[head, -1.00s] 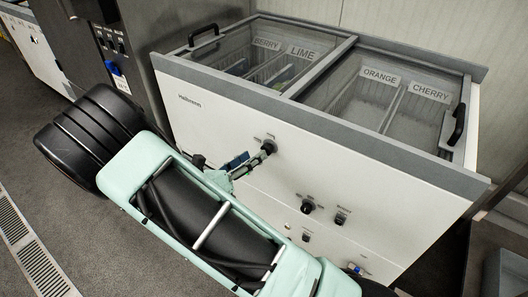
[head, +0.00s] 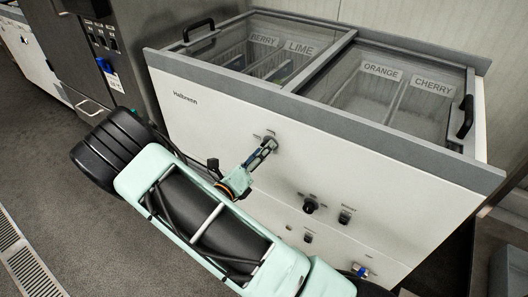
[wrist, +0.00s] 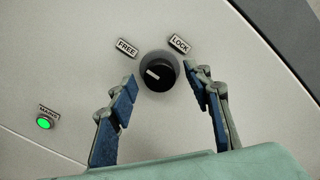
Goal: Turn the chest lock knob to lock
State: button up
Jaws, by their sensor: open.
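The lock knob (wrist: 164,75) is a black round knob with a white pointer mark, on the front panel of the white chest freezer (head: 215,118). In the wrist view the mark points up and left, roughly to the side of the FREE label (wrist: 127,47). The LOCK label (wrist: 179,43) is up and right of the knob. My gripper (wrist: 163,86) is open, with one blue-padded finger left of the knob and one right, both showing gaps to it. In the head view my gripper (head: 264,152) reaches the panel and largely hides the knob.
A lit green button (wrist: 45,122) is left on the panel in the wrist view. Another black knob (head: 310,204) and a switch (head: 345,216) sit lower right on the panel. Glass lids with black handles (head: 466,116) cover the tubs. A dark grey machine (head: 105,60) stands left.

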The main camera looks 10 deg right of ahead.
jog(key=shift+w+d, duration=0.4)
jog(key=c, duration=1.1)
jog(key=shift+c, duration=0.2)
